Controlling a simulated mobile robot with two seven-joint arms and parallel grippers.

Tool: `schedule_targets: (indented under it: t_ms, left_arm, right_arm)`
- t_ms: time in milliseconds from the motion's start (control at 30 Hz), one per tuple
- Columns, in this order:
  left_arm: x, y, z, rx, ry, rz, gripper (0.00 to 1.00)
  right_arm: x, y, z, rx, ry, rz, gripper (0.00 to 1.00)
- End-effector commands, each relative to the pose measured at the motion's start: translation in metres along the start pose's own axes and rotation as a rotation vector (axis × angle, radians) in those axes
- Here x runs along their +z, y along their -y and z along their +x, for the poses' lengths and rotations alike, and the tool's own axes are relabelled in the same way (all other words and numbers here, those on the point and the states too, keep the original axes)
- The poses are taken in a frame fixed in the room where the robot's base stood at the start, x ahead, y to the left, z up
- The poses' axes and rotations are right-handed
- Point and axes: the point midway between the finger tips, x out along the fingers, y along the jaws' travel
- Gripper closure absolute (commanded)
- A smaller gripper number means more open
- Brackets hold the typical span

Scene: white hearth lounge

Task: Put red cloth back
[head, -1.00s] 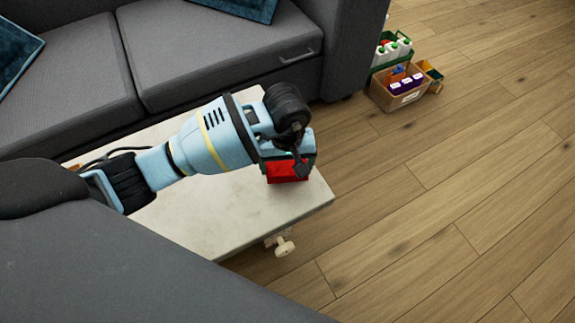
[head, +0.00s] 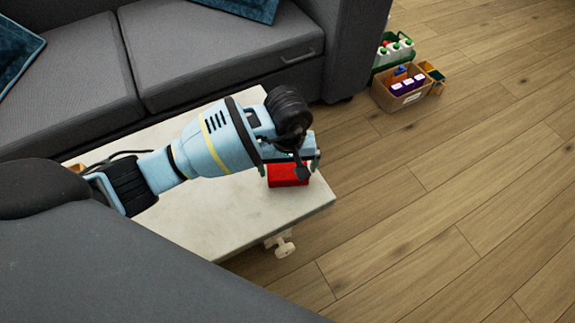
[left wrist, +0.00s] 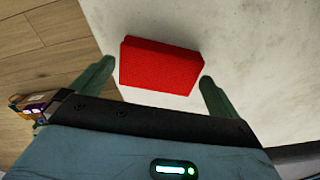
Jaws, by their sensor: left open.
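The red cloth (head: 288,175) is a folded red block lying near the right end of the pale table (head: 215,215). In the left wrist view the red cloth (left wrist: 160,66) lies flat on the pale surface. My left gripper (head: 305,165) is at the cloth in the head view, and its arm hides part of the cloth's far side. In the left wrist view the left gripper's (left wrist: 152,88) two green fingers are spread apart, one on each side of the cloth's near part, with gaps visible. My right gripper is not in view.
A grey sofa (head: 200,60) stands behind the table. On the wooden floor at the back right are a cardboard box (head: 403,99) with purple-and-white items and a green crate (head: 380,63) with white bottles. The floor to the right is clear.

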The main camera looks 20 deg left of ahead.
Motion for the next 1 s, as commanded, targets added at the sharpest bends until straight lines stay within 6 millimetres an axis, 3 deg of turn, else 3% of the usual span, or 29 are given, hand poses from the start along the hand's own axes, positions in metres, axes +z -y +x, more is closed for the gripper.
schedule_targets:
  t_ms: [300, 500, 700, 1000]
  left_arm:
    - [-0.002, 0.0, -0.067, 0.002, -0.008, 0.0, 0.0]
    - [-0.001, 0.0, -0.098, 0.001, -0.004, 0.0, 0.0]
    - [0.0, 0.0, -0.112, 0.001, -0.001, 0.0, 0.0]
    - [0.0, 0.0, -0.113, 0.0, 0.0, -0.001, 0.0]
  right_arm:
    - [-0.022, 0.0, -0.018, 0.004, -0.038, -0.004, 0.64]
    - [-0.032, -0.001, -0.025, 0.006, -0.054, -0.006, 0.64]
    - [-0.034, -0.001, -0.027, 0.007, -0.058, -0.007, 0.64]
    - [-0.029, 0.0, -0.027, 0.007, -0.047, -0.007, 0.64]
